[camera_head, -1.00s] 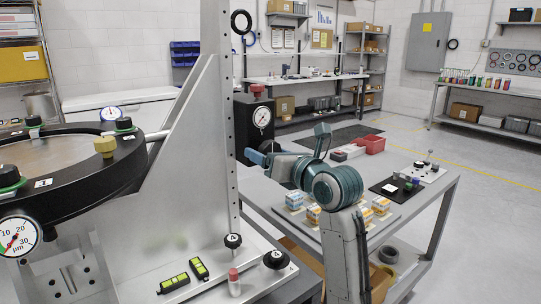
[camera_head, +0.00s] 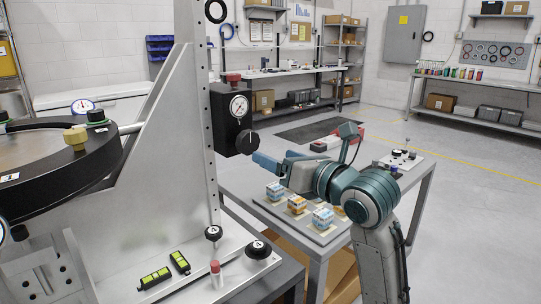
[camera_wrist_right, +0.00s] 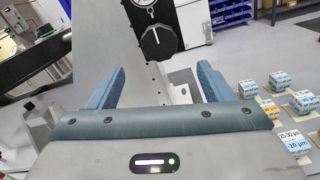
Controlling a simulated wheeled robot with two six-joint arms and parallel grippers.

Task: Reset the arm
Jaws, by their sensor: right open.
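My right gripper (camera_head: 272,160) is open and empty. In the head view it points left, over the near-left part of the small table and just below and right of the black knob (camera_head: 247,141). In the right wrist view its two blue fingers stand wide apart (camera_wrist_right: 160,85) with nothing between them, and the knob (camera_wrist_right: 158,42) shows beyond them. The right arm (camera_head: 365,197) is bent, rising from the lower right with its wrist turned left. My left gripper is out of view.
A black dial box (camera_head: 228,110) sits beside the tall metal post (camera_head: 197,120). The black ring mount (camera_head: 70,170) is at left. Several labelled blocks (camera_head: 297,204) stand on a grey tray below the right arm. Open floor (camera_head: 460,200) lies to the right.

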